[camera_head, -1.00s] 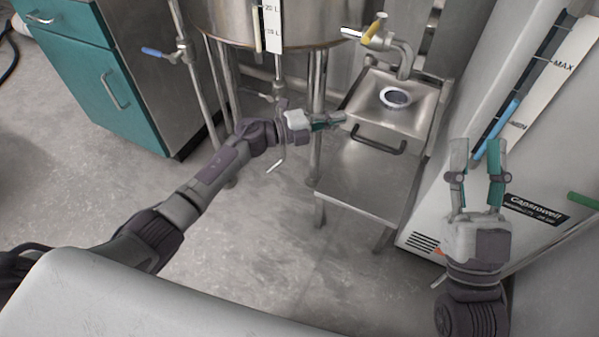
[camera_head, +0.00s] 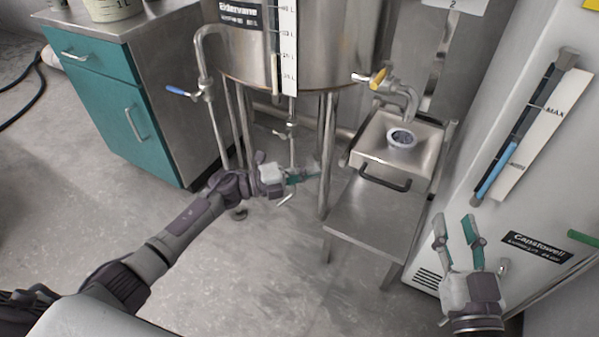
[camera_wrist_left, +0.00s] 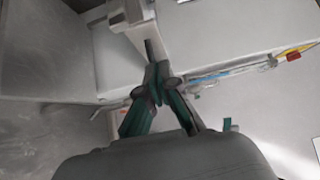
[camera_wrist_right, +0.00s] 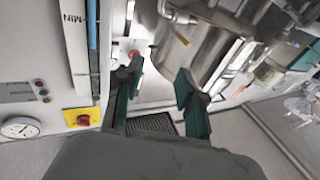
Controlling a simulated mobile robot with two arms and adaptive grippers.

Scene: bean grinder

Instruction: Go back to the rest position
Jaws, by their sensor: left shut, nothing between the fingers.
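My left gripper (camera_head: 303,174) is stretched out over the floor, in front of the large steel tank's legs and left of the steel stand. Its fingers are together and empty, and they also show closed in the left wrist view (camera_wrist_left: 156,75). My right gripper (camera_head: 454,228) points up in front of the white machine at the right. Its fingers are spread apart with nothing between them, as the right wrist view (camera_wrist_right: 158,78) also shows.
The steel tank (camera_head: 300,50) stands on legs at the back. The white machine (camera_head: 450,200) fills the right side. A teal cabinet (camera_head: 110,110) is at the left. Open floor (camera_head: 250,270) lies in front.

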